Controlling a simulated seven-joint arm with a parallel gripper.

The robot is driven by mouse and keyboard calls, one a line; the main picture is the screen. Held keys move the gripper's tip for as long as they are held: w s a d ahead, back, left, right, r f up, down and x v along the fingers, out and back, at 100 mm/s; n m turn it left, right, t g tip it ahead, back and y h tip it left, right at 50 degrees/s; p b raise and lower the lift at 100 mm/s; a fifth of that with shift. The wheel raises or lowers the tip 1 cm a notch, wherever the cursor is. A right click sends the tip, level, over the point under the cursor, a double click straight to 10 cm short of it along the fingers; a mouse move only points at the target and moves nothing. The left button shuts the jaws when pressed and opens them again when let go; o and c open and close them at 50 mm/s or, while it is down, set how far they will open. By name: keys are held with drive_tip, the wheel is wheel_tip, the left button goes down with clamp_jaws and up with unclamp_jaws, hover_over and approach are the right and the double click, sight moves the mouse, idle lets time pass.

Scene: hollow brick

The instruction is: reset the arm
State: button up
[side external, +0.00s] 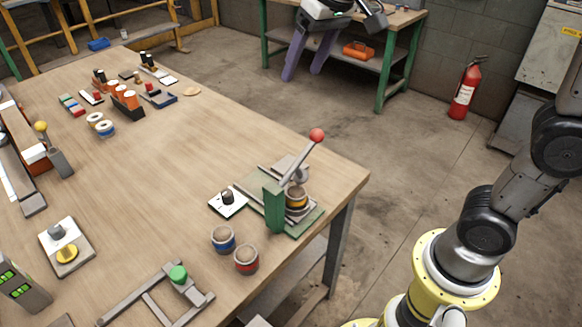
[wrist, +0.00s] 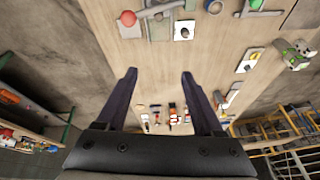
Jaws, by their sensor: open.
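My gripper (wrist: 158,75) is open, with its two dark purple fingers apart and nothing between them. In the side external view my gripper (side external: 305,68) is high at the top, fingers pointing down, well clear of the wooden table (side external: 185,165). The table also shows below the fingers in the wrist view (wrist: 160,60). A green lever press (side external: 273,205) with a red ball on its raised, tilted handle stands near the table's right corner. My gripper is not touching any object that I can see.
A blue-banded cup (side external: 223,239) and a red-banded cup (side external: 246,260) stand near the press. A grey frame with a green knob (side external: 178,274) lies in front. Several small parts crowd the table's far end. A green bench (side external: 392,70) and a fire extinguisher (side external: 466,92) stand behind.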

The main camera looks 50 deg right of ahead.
drive_tip(key=s+d+f+t, duration=0.1)
drive_tip(key=s+d, duration=0.1)
drive_tip(key=s, duration=0.5)
drive_tip(key=s+d+f+t, duration=0.1)
drive_tip(key=s+d, duration=0.1)
drive_tip(key=s, duration=0.5)
drive_tip(key=s+f+n, duration=0.2)
drive_tip(key=s+f, duration=0.4)
drive_tip(key=f, duration=0.1)
drive_tip(key=shift+f+g, duration=0.3)
drive_tip(key=shift+f, duration=0.05)
